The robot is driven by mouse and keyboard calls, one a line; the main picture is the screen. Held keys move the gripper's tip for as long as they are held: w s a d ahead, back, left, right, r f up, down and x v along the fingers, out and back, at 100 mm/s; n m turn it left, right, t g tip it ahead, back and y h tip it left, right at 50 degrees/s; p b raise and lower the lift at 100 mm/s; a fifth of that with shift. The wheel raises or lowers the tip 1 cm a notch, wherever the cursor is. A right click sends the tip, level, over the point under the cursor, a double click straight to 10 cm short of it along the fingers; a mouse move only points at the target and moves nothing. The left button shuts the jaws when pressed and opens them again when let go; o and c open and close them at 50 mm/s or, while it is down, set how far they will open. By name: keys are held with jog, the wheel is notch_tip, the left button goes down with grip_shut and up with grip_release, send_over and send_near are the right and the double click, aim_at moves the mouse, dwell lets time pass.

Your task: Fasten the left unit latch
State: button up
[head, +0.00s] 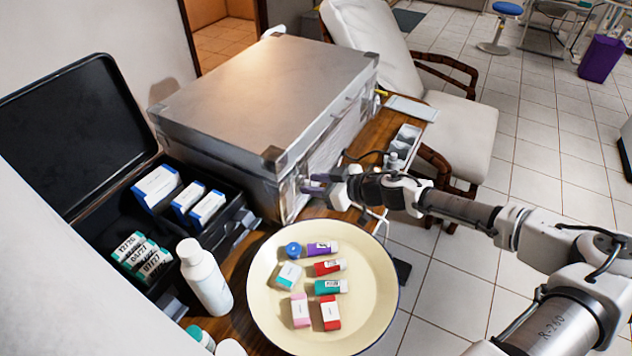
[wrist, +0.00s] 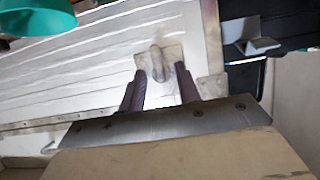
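The unit is a large silver metal case (head: 265,85) with a closed lid, standing on the wooden table. A small metal latch (wrist: 157,58) on a pale plate shows on its white ribbed front in the wrist view. My gripper (head: 305,184) is at the case's front, near the corner closest to the black case. In the wrist view, the purple fingers of my gripper (wrist: 160,75) are apart, with the latch just beyond and between their tips. I cannot tell whether they touch it. In the head view the latch is too small and covered to make out.
An open black case (head: 75,130) with boxes stands at left. A white bottle (head: 204,277) and a cream round tray (head: 375,290) with several small coloured items are in front. A grey organiser (head: 405,138) and a white chair (head: 465,125) are behind my arm.

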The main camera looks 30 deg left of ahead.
grip_shut()
jog(key=shift+n, duration=0.3)
jog(key=shift+s+n+t+b, duration=0.1)
jog(key=shift+n+t+b, duration=0.3)
jog(key=shift+n+t, duration=0.75)
jog(key=n+t+y+b, duration=0.1)
jog(key=n+b, duration=0.2)
jog(key=b, duration=0.2)
jog(key=n+t+y+b, duration=0.1)
jog(key=n+t+b, duration=0.1)
jog(key=n+b, duration=0.2)
jog(key=n+t+y+b, duration=0.1)
jog(key=n+b, duration=0.2)
jog(key=b, duration=0.3)
jog(key=shift+s+f+n+y, duration=0.2)
jog(key=shift+f+n+y, duration=0.05)
jog(key=shift+f+y, duration=0.05)
jog(key=shift+r, duration=0.1)
